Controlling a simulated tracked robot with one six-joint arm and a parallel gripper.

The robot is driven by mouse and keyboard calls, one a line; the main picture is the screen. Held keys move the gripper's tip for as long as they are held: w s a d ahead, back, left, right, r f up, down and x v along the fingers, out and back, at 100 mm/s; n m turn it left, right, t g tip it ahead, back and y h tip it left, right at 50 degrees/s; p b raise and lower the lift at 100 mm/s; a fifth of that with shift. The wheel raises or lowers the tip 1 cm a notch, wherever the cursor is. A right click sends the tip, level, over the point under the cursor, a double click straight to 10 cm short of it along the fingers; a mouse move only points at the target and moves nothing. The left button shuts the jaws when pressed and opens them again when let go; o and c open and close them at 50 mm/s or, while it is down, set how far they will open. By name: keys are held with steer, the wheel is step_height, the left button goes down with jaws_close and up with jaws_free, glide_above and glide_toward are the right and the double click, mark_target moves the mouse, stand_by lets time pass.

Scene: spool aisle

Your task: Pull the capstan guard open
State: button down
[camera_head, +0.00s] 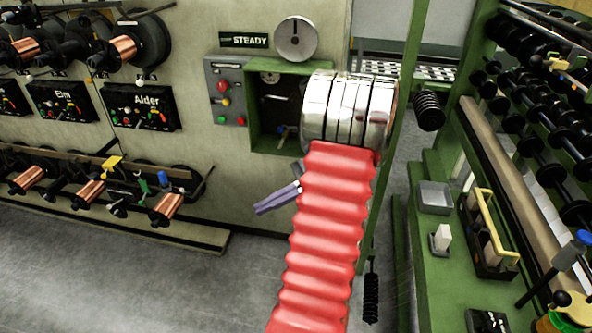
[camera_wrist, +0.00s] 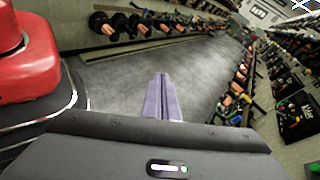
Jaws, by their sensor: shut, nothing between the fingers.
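A green square-framed box (camera_head: 257,118) is set in the wall panel under the STEADY sign (camera_head: 249,40). Small parts, one with a blue end, show inside it. My arm hides its right side, so I cannot tell which part is the capstan guard or how it stands. My gripper's purple fingers (camera_head: 258,208) point left and slightly down, below the box and apart from it. In the wrist view the fingers (camera_wrist: 160,82) lie together, shut and empty, over grey floor. The box cannot be made out in the wrist view.
A grey button panel (camera_head: 228,90) stands left of the box. Copper spools (camera_head: 168,207) on pegs line the wall further left. A green bench (camera_head: 437,265) with a grey tray (camera_head: 435,197) and a yellow-handled carrier (camera_head: 490,235) is at right. The floor (camera_head: 150,275) at lower left is clear.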

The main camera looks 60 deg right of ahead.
steer(key=w+a+r+n+g+h, duration=0.25)
steer(key=a+n+g, duration=0.2)
steer(key=a, duration=0.55)
steer(key=w+a+r+n+g+h, duration=0.1)
steer(key=w+a+n+g, duration=0.4)
steer(key=a, duration=0.5)
steer(key=s+a+r+n+t+h, duration=0.2)
steer(key=a+r+n+h, duration=0.1)
steer(key=a+n, duration=0.4)
steer(key=s+a+r+n+t+h, duration=0.2)
steer(key=a+n+t+h, duration=0.1)
steer(key=a+n, duration=0.4)
steer(key=shift+a+r+h, duration=0.4)
steer(key=shift+a+h, duration=0.05)
